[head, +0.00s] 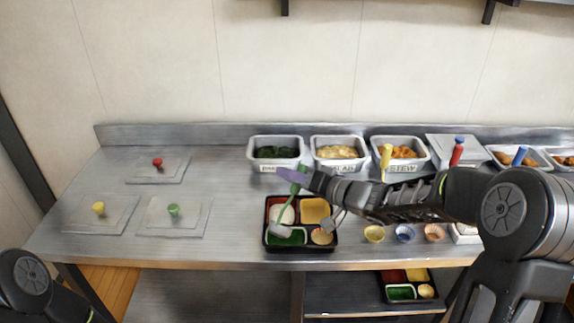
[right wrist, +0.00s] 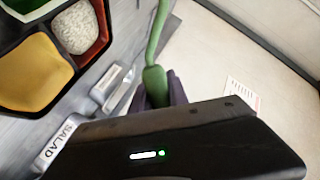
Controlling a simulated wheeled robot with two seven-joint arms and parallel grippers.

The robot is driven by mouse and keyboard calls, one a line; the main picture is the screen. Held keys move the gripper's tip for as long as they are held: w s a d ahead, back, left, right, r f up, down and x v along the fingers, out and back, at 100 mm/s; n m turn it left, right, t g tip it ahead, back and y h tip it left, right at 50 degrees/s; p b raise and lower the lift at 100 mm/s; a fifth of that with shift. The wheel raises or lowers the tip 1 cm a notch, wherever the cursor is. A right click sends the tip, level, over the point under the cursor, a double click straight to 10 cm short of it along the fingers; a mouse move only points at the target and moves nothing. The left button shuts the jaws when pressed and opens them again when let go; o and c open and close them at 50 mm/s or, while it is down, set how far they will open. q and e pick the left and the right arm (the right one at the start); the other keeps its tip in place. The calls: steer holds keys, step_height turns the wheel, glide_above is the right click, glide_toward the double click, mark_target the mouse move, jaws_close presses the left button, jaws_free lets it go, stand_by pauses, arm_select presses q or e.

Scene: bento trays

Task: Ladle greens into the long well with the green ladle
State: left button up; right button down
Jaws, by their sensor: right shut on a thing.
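My right gripper (head: 297,177) is shut on the handle of the green ladle (head: 291,203). The ladle slants down, its bowl (head: 281,231) over the front-left compartment of the black bento tray (head: 265,238); I cannot tell if it touches. That compartment (head: 297,237) shows green inside. In the right wrist view the green handle (right wrist: 155,50) rises from the jaws and the bowl is out of frame. The steel pan of dark greens (head: 252,144) stands behind the tray, beside the gripper. My left gripper is not in view.
Pans of salad (head: 314,145) and stew (head: 420,165) stand right of the greens pan. Small cups (head: 374,234) sit right of the tray under my right arm. Lids with red (head: 157,162), yellow (head: 98,208) and green (head: 173,210) knobs lie left. The counter between is clear.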

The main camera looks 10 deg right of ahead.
steer(key=shift+w+d+f+m+g+y+p, duration=0.15)
steer(key=shift+w+d+f+m+g+p, duration=0.2)
steer(key=shift+f+m+p, duration=0.85)
steer(key=shift+w+d+f+m+g+y+p, duration=0.25)
steer(key=shift+w+d+p, duration=0.25)
steer(key=shift+p, duration=1.45)
steer(key=shift+w+d+f+m+g+y+p, duration=0.15)
steer(key=shift+w+d+f+m+p, duration=0.45)
steer(key=shift+p, duration=1)
steer(key=shift+s+a+f, duration=0.2)
steer(key=shift+a, duration=0.05)
